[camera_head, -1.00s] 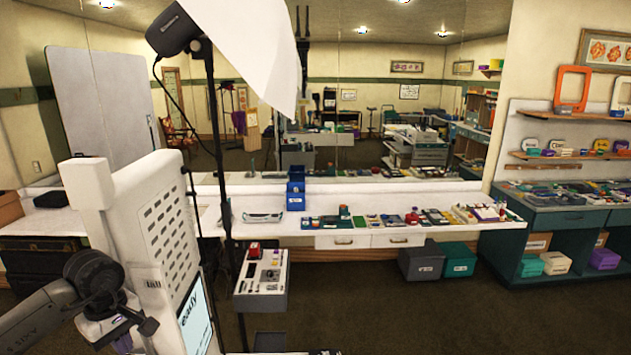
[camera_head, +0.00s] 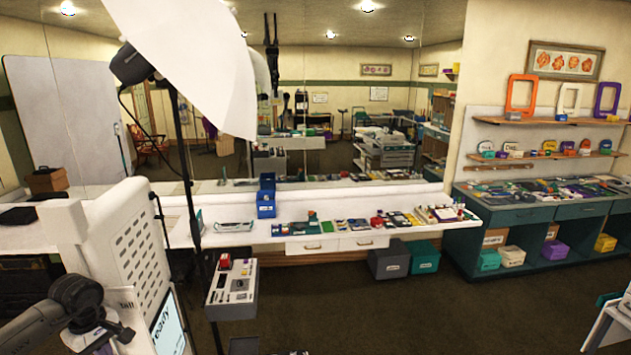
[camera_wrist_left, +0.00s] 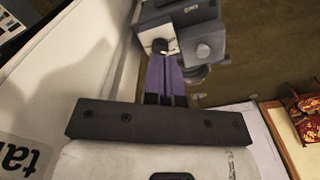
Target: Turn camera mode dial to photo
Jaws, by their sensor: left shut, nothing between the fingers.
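My left gripper (camera_wrist_left: 165,62) shows in the left wrist view as two purple fingers, shut with nothing between them. Past the fingertips is a grey and white device (camera_wrist_left: 180,14) with a dark round knob (camera_wrist_left: 160,46) and a grey block with a round top (camera_wrist_left: 203,50). It may be the camera; no dial marking is legible. The fingertips overlap the device in the picture; I cannot tell whether they touch. In the head view my left arm is at lower left, beside a tall white booth housing (camera_head: 112,240) with a lit screen (camera_head: 165,325). My right gripper is not in view.
A light stand (camera_head: 186,150) with a white umbrella (camera_head: 195,60) stands behind the housing. A small grey cart (camera_head: 232,310) is to its right. A long white counter (camera_head: 350,229) holds many small props. The brown floor (camera_head: 400,310) at centre right is clear.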

